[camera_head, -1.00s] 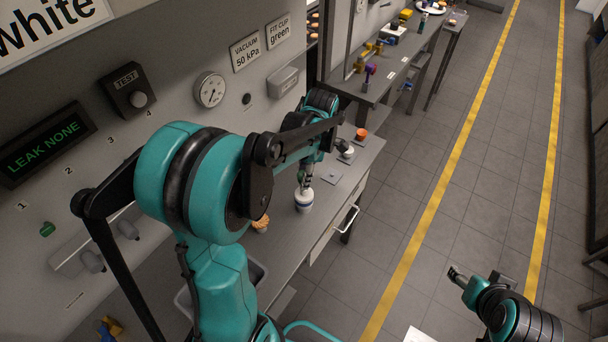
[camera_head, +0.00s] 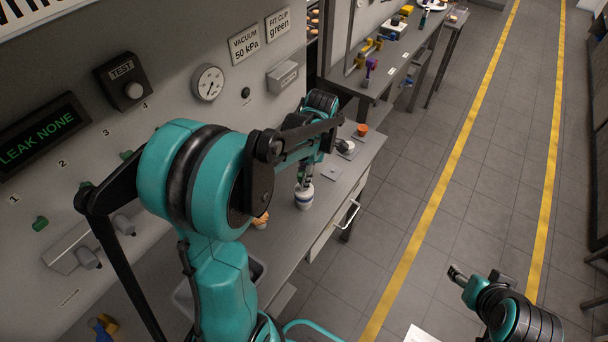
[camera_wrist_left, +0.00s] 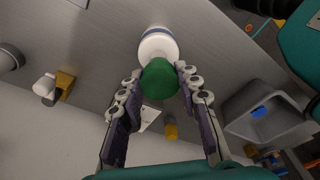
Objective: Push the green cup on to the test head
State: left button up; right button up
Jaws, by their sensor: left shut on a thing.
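In the left wrist view, the green cup (camera_wrist_left: 160,80) sits between the fingertips of my left gripper (camera_wrist_left: 158,76), which is shut on it. The cup overlaps the near end of a white, blue-banded round piece (camera_wrist_left: 157,43), which looks like the test head. Whether the cup is seated on it or only touching cannot be told. In the head view, my left gripper (camera_head: 305,178) points down at the white, blue-banded piece (camera_head: 304,197) on the bench; the green cup cannot be made out there. My right gripper (camera_head: 457,274) is over the floor at lower right, away from the bench.
An orange cup (camera_head: 361,130) and a white piece (camera_head: 346,147) stand at the bench's far end. A biscuit-coloured piece (camera_head: 261,220) lies left of my left gripper. A grey bin (camera_wrist_left: 262,112) stands on the right in the wrist view. The wall display (camera_head: 40,138) reads LEAK NONE.

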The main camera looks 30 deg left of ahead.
pick_arm(q)
jog(key=shift+f, duration=0.2)
jog(key=o, duration=0.8)
jog(key=shift+o, duration=0.2)
jog(key=shift+r, duration=0.1)
notch_tip(320, 180, up, 12)
jog(key=w+d, duration=0.1)
jog(key=shift+d, duration=0.2)
jog(key=shift+w, duration=0.1)
